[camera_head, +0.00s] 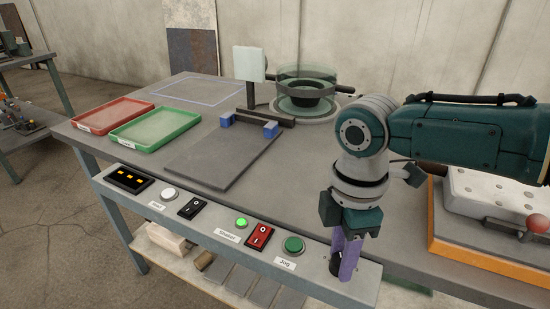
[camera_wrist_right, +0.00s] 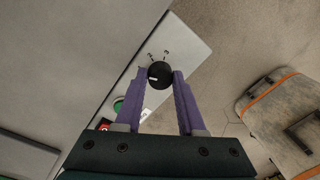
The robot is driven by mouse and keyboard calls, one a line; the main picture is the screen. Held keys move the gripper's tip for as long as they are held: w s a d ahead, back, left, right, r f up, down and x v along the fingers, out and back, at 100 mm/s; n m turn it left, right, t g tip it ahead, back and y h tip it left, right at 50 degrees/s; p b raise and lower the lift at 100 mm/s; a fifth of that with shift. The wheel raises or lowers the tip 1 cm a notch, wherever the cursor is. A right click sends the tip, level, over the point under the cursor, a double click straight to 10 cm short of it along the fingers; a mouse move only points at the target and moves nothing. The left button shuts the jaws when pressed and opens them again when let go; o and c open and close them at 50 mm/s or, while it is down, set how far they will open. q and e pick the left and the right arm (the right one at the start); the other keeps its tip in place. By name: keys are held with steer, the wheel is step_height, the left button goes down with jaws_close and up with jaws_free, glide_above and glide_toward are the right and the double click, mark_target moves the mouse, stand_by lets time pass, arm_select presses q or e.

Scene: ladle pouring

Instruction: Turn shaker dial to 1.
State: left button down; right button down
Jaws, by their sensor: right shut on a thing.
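The black shaker dial (camera_head: 336,264) is at the right end of the front control panel, mostly hidden by my right gripper (camera_head: 346,268) in the head view. In the right wrist view the dial (camera_wrist_right: 160,75) sits between the two purple fingers of my right gripper (camera_wrist_right: 160,78), which are shut on its sides. A light mark shows on the dial's face. Small number marks (camera_wrist_right: 158,56) are on the panel beside it, too small to read surely. My left gripper is in neither view.
The panel (camera_head: 215,222) also carries a green Jog button (camera_head: 293,245), a red switch (camera_head: 258,236), a green light (camera_head: 241,221) and a black switch (camera_head: 191,208). A red tray (camera_head: 115,125) and a green tray (camera_head: 155,129) lie at left. An orange-edged machine (camera_head: 480,250) stands at right.

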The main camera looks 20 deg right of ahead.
mark_target(340, 258)
steer(key=c, duration=0.5)
jaws_free()
steer(key=shift+r, duration=0.1)
step_height(340, 258, up, 10)
steer(key=p, duration=0.2)
steer(key=shift+w+p, duration=0.25)
steer(key=shift+p, duration=0.05)
